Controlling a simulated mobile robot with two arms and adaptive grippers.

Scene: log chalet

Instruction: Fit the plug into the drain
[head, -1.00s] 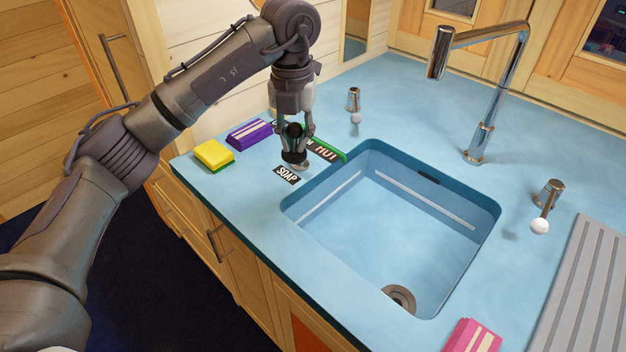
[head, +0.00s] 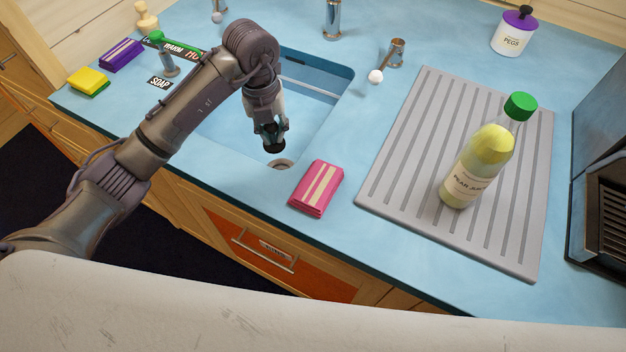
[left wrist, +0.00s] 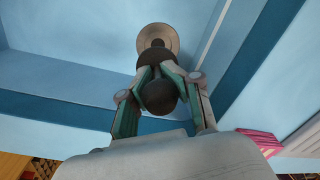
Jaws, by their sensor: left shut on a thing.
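My left gripper (head: 268,130) is shut on the dark plug (head: 274,145) and holds it over the near part of the sink (head: 318,120). The round metal drain (head: 281,163) shows on the sink floor just below the plug. In the left wrist view the plug's dark knob (left wrist: 159,97) sits between the fingertips of the gripper (left wrist: 160,75). Its dark disc overlaps the near side of the pale drain ring (left wrist: 172,36), with part of the ring showing beyond. I cannot tell how much gap lies between plug and drain. My right gripper is out of view.
A pink sponge (head: 318,188) lies on the counter right of the drain, near the sink edge. A ribbed drainboard (head: 400,165) with a juice bottle (head: 480,160) stands further right. Yellow (head: 88,81) and purple (head: 121,54) sponges lie at left. My arm hides part of the sink.

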